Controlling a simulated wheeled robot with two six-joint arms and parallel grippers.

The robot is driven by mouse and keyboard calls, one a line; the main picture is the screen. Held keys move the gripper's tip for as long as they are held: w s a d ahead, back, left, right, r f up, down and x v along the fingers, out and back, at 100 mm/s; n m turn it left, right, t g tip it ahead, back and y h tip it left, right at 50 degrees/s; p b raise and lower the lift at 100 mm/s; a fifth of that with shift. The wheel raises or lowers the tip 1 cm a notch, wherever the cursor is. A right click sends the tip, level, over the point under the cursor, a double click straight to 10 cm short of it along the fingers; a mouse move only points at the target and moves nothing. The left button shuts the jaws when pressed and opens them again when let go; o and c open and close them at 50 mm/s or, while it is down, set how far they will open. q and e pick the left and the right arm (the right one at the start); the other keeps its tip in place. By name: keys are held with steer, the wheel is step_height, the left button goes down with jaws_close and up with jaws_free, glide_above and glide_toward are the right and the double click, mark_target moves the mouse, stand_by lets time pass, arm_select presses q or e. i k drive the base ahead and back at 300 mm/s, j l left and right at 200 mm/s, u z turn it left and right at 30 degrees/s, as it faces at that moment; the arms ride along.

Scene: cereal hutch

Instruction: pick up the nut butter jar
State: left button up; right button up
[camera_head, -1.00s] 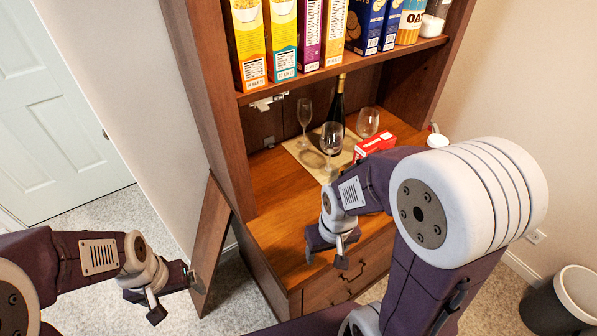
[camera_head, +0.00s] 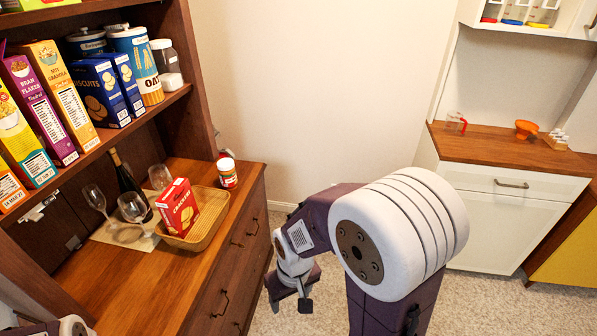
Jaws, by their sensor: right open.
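A small jar with a white lid and a red and white label (camera_head: 228,174) stands upright on the hutch counter (camera_head: 190,288), near its right end by the wall. It looks like the nut butter jar. My right gripper (camera_head: 289,303) is open and empty, pointing down in front of the hutch's right end. It is lower in the picture than the jar and well apart from it. Only a bit of my left arm shows at the bottom left corner; its fingers are out of the picture.
A wicker tray (camera_head: 222,208) holding a red box (camera_head: 178,207) is left of the jar. Wine glasses (camera_head: 131,207) and a dark bottle (camera_head: 126,184) stand behind it on a mat. A shelf with cereal boxes (camera_head: 68,95) overhangs the counter's left part. The front counter is clear.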

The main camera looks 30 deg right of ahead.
mark_target(229, 182)
steer(key=k+l+z, duration=0.1)
steer(key=z, duration=0.3)
steer(key=i+l+u, duration=0.3)
steer(key=u, duration=0.15)
steer(key=i+l+u, duration=0.55)
steer(key=l+u, duration=0.3)
steer(key=l, duration=0.15)
steer(key=i+l+u, duration=0.1)
steer(key=l+u, duration=0.8)
steer(key=l, duration=0.3)
steer(key=l+u, duration=0.45)
steer(key=l, duration=0.15)
steer(key=k+l+u, duration=0.2)
steer(key=l+u, duration=0.2)
steer(key=l, duration=0.15)
